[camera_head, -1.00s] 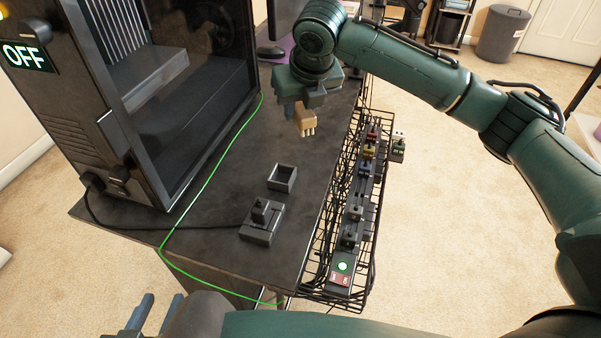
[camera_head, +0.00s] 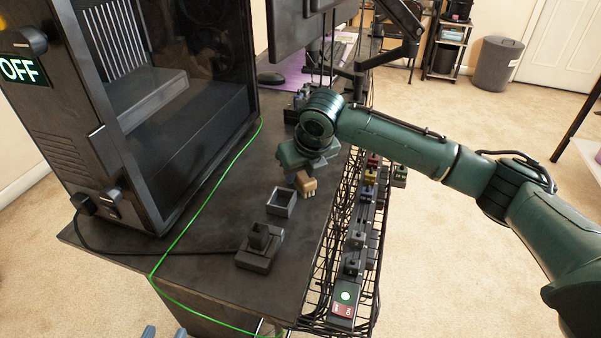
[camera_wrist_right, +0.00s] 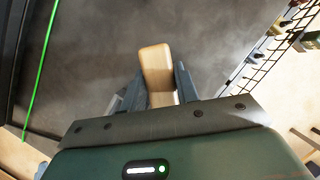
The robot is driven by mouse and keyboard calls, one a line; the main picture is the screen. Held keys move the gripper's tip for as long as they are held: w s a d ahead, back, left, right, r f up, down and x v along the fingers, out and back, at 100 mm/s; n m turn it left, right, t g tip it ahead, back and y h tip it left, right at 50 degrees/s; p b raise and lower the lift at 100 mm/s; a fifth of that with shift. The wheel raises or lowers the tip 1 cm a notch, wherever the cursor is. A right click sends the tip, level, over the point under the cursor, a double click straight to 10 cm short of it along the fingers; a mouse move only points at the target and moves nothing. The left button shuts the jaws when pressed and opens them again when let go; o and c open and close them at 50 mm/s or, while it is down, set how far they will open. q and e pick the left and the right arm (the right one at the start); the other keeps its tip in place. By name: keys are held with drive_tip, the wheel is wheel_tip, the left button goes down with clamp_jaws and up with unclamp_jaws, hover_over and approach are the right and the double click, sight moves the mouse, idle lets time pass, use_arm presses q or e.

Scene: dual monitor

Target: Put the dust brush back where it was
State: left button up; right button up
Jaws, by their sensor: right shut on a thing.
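The dust brush (camera_head: 300,190) is small and tan. My right gripper (camera_head: 304,176) is shut on it and holds it just behind and right of a small open grey box (camera_head: 282,203) on the desk. In the right wrist view the brush (camera_wrist_right: 157,72) sits between the two fingers (camera_wrist_right: 158,88), and its far end sticks out past them. I cannot tell whether the brush touches the desk. My left gripper (camera_head: 163,332) shows only its two fingertips at the bottom edge, apart, with nothing seen between them.
A dark block (camera_head: 260,246) with a raised post stands in front of the box. A computer case (camera_head: 170,110) fills the left, with a green cable (camera_head: 205,195) beside it. A wire rack with a power strip (camera_head: 346,294) runs along the desk's right edge.

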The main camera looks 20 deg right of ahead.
use_arm(q)
drive_tip(key=shift+r, duration=0.2)
use_arm(e)
drive_tip(key=o, duration=0.9)
drive_tip(key=shift+o, duration=0.2)
use_arm(q)
drive_tip(key=shift+f, duration=0.1)
use_arm(e)
drive_tip(key=shift+r, duration=0.25)
use_arm(q)
drive_tip(key=r+p, duration=0.2)
drive_tip(key=a+r+n, duration=0.1)
drive_tip(key=shift+s+a+r+t+p, duration=0.1)
drive_tip(key=shift+s+r+t+p, duration=0.05)
drive_tip(key=shift+s+t+p, duration=0.2)
use_arm(e)
drive_tip(key=v, duration=1.1)
drive_tip(key=shift+r, duration=0.35)
drive_tip(key=shift+s+d, duration=0.1)
